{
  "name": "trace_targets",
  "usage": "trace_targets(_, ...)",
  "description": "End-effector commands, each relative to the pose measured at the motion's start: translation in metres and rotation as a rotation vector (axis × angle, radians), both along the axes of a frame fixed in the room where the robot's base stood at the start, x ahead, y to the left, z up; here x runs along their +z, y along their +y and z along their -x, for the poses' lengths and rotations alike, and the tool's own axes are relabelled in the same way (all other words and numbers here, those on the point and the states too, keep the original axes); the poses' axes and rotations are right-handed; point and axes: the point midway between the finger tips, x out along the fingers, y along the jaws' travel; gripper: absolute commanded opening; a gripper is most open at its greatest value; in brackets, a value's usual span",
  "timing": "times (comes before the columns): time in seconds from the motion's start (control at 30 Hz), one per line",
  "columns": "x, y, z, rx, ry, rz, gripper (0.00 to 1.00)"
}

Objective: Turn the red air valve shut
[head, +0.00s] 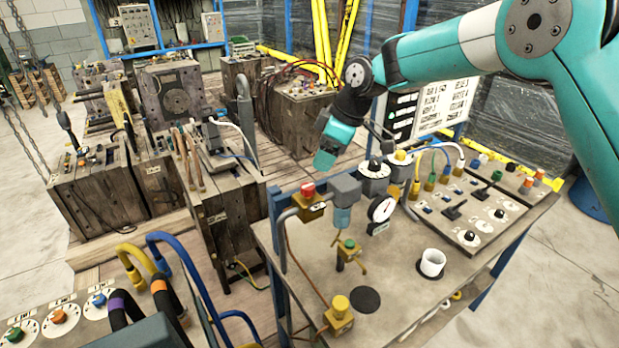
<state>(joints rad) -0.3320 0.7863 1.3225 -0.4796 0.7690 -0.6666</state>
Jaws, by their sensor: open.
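A red knob (308,190) sits on a yellow block at the back left corner of the bench, beside a grey-capped filter unit (345,200). It is the only clearly red fitting on this bench; I cannot tell its turned position. My gripper (324,161) hangs above and slightly right of the red knob, pointing down, apart from it. Its jaws are open, and I see nothing between them. A brass valve with a green top (349,250) and a yellow-topped valve (340,312) stand nearer the front.
Hoses rise behind. Wooden mould crates (235,205) stand to the left. Another dial panel (60,320) lies at front left.

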Motion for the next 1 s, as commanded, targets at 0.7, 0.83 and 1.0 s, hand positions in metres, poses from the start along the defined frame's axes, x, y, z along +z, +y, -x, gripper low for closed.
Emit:
trace_targets(0.7,-0.088,0.036,-0.007,-0.001,-0.001,0.0,0.61)
trace_targets(0.83,-0.088,0.036,-0.007,-0.001,-0.001,0.0,0.61)
trace_targets(1.0,-0.088,0.036,-0.007,-0.001,0.0,0.0,0.32)
